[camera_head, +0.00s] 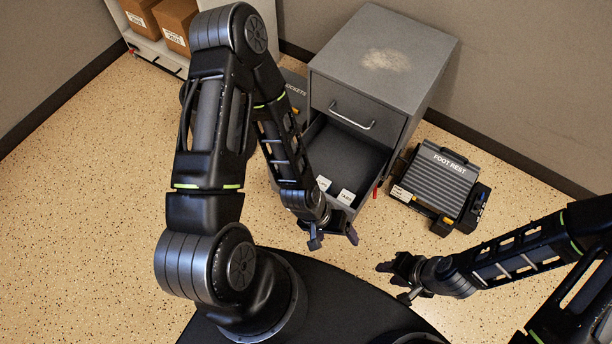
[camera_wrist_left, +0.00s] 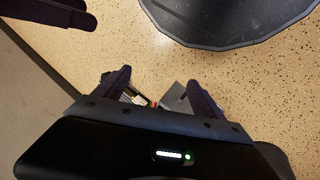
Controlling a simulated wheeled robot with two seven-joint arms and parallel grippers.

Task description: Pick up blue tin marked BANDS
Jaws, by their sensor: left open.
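I cannot make out a blue tin marked BANDS in either view. The grey cabinet's lower drawer (camera_head: 349,152) is pulled out, and two small white labels (camera_head: 346,197) show near its front; what they belong to is unclear. My left arm covers part of the drawer. My left gripper (camera_head: 333,236) is open and empty, just in front of the drawer in the head view. In the left wrist view, its fingers (camera_wrist_left: 160,95) stand apart, with small blurred items between them. My right gripper (camera_head: 392,281) is at the lower right, its fingers apart and empty.
The grey cabinet (camera_head: 384,60) stands against the wall, its upper drawer shut. A footrest marked FOOT REST (camera_head: 440,180) lies to its right. A dark case (camera_head: 293,88) is partly hidden at its left. Brown boxes (camera_head: 176,22) sit on a shelf, upper left. The left floor is clear.

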